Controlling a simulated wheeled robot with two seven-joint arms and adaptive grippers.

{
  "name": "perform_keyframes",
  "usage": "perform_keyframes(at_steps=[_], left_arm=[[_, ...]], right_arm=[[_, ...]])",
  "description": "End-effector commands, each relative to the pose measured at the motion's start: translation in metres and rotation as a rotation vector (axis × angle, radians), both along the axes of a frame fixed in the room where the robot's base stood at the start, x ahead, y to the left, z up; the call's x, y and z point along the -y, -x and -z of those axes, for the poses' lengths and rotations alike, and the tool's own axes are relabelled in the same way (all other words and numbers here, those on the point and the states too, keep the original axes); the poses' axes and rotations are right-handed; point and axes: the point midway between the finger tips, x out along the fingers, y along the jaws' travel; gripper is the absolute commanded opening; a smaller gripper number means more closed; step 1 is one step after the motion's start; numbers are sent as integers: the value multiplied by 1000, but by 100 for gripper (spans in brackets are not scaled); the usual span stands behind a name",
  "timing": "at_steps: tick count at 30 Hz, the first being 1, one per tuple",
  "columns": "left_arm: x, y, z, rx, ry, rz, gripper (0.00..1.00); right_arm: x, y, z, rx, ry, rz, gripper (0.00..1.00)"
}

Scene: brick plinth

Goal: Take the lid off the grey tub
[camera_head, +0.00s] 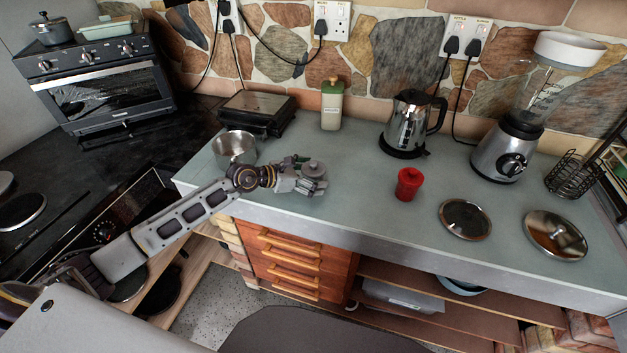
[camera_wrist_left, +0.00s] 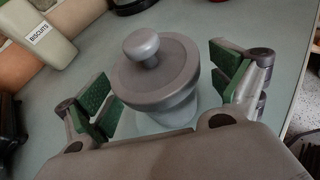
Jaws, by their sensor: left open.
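The grey tub (camera_wrist_left: 188,112) stands on the worktop, with its round grey lid (camera_wrist_left: 155,72) on top and a knob (camera_wrist_left: 141,44) at the lid's middle. In the head view the lid (camera_head: 314,168) shows at my left gripper (camera_head: 304,179), which partly hides the tub's body. In the left wrist view my left gripper (camera_wrist_left: 168,92) is open, one green-padded finger on each side of the tub. A gap shows beside the right finger; contact at the left finger is unclear. My right gripper is in neither view.
A steel pot (camera_head: 235,147) stands left of the tub, and a black grill (camera_head: 257,113) behind it. A biscuits jar (camera_head: 332,105), kettle (camera_head: 408,124), red pot (camera_head: 408,184) and blender (camera_head: 507,150) stand further along. Two round lids (camera_head: 465,219) (camera_head: 555,235) lie at the right.

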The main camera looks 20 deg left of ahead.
Motion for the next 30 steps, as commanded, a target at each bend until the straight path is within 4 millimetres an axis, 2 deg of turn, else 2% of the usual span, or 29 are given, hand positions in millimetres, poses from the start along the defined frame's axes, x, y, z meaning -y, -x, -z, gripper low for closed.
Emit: perform_keyframes(at_steps=[4, 5, 18, 30], left_arm=[[0, 0, 0, 0, 0, 0, 94], [0, 0, 0, 0, 0, 0, 91], [0, 0, -1, 1, 0, -1, 36], [0, 0, -6, 3, 0, 1, 36]], right_arm=[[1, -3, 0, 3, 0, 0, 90], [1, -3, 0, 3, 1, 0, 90], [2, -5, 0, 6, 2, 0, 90], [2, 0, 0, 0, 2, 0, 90]])
